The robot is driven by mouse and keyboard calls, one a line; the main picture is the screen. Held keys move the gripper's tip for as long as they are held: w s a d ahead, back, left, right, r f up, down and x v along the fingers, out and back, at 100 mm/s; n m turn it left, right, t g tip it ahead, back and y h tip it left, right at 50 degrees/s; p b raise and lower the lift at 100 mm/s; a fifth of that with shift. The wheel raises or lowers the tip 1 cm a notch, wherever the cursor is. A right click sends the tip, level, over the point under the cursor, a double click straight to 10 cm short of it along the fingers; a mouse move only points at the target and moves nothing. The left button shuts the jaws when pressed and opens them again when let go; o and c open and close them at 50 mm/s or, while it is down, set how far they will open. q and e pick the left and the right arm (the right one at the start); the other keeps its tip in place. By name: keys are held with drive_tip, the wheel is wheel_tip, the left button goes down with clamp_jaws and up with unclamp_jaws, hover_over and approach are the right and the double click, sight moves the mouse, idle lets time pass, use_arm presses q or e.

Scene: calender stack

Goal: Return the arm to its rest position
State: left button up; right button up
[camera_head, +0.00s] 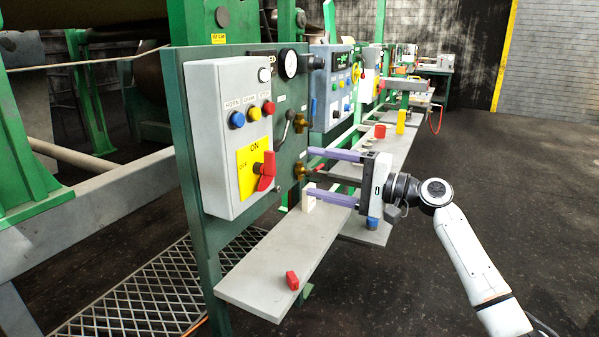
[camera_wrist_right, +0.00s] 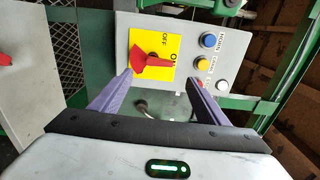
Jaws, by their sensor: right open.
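My right gripper (camera_head: 308,171) is open, with its two purple fingers spread apart and nothing seen between them. It is held out over the grey shelf, to the right of the control box (camera_head: 205,120) in the head view. The right arm's white link comes in from the lower right. In the right wrist view the open fingers (camera_wrist_right: 160,76) point toward the red rotary switch (camera_wrist_right: 148,65) on its yellow ON/OFF plate; I cannot tell the distance there. The switch also shows in the head view (camera_head: 266,171), apart from the fingers. My left gripper is not in view.
Green panels with gauges and valves stand behind. The dark floor (camera_head: 500,190) at right is clear.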

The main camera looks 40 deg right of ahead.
drive_tip(key=shift+f, duration=0.1)
drive_tip(key=s+a+f+n+g+h, duration=0.15)
drive_tip(key=a+f, duration=0.25)
drive_tip(key=f, duration=0.7)
drive_tip(key=s+a+f+n+g+h, duration=0.1)
drive_tip(key=s+a+f+n+g, duration=0.2)
drive_tip(key=f, duration=0.8)
drive_tip(key=s+a+f+n+g+h, duration=0.15)
drive_tip(key=a+f, duration=0.35)
drive_tip(key=f, duration=0.6)
drive_tip(key=s+a+f+n+g, duration=0.1)
drive_tip(key=s+a+f+n, duration=0.4)
drive_tip(key=s+a, duration=0.5)
drive_tip(key=s+a+f+n+g, duration=0.1)
drive_tip(key=s+a+f+n, duration=0.3)
drive_tip(key=s+a, duration=0.5)
wheel_tip(320, 180, down, 2)
drive_tip(key=shift+s+a+f+n, duration=0.2)
drive_tip(key=shift+s+a+n, duration=0.15)
drive_tip(key=shift+n, duration=0.05)
